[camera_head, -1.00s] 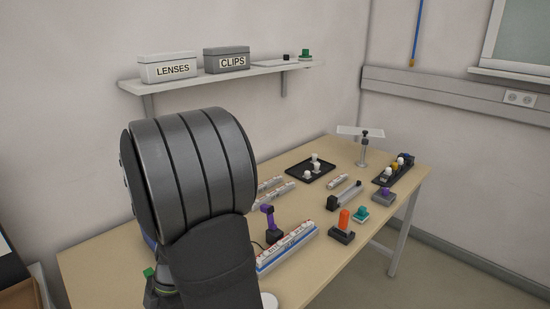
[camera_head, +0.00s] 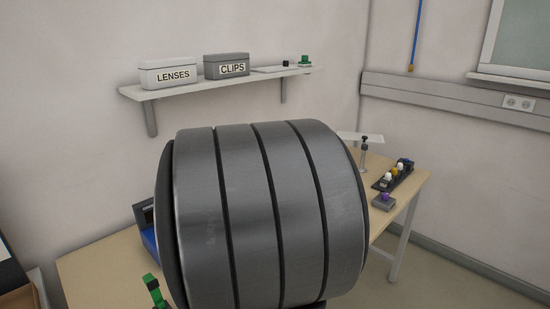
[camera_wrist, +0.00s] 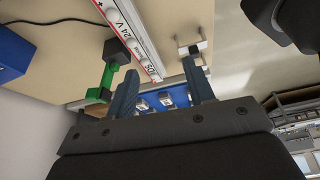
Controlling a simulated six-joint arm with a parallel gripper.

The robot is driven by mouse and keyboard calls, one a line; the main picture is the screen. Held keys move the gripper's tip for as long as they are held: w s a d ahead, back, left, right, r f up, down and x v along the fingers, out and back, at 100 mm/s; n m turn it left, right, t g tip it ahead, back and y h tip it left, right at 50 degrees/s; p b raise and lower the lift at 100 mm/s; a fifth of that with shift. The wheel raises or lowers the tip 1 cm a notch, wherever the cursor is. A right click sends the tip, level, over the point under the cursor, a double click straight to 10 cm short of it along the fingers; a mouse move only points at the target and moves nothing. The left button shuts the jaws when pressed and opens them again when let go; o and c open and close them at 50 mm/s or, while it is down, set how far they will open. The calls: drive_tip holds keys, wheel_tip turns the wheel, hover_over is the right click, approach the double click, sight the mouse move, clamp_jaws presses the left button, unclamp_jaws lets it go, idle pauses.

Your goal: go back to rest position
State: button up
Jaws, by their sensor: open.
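My gripper (camera_wrist: 160,68) shows in the wrist view, with its two blue-grey fingers wide apart and nothing held between them. Beyond the fingers are the wooden table top and a white strip (camera_wrist: 128,32) marked 24 V. In the head view a large grey ribbed part of my own arm fills the middle, and the gripper is hidden from that camera.
The table (camera_head: 95,270) shows at left and far right; its middle is hidden. A shelf (camera_head: 200,88) holds boxes marked LENSES (camera_head: 168,72) and CLIPS (camera_head: 226,66). The wrist view shows a green part (camera_wrist: 108,72) and a blue box (camera_wrist: 14,62) nearby.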

drive_tip(key=w+d+r+m+t, duration=0.1)
drive_tip(key=w+d+m+t, duration=0.2)
drive_tip(key=w+m, duration=0.7)
drive_tip(key=w+d+r+m+t+h, duration=0.1)
drive_tip(key=w+d+m+t, duration=0.3)
drive_tip(key=w+m, duration=0.7)
drive_tip(key=shift+w+r+h, duration=0.25)
drive_tip(key=shift+w+h, duration=0.05)
drive_tip(key=shift+w, duration=4.9)
drive_tip(key=shift+d+m, duration=0.1)
drive_tip(key=shift+m, duration=0.2)
drive_tip(key=shift+o, duration=0.4)
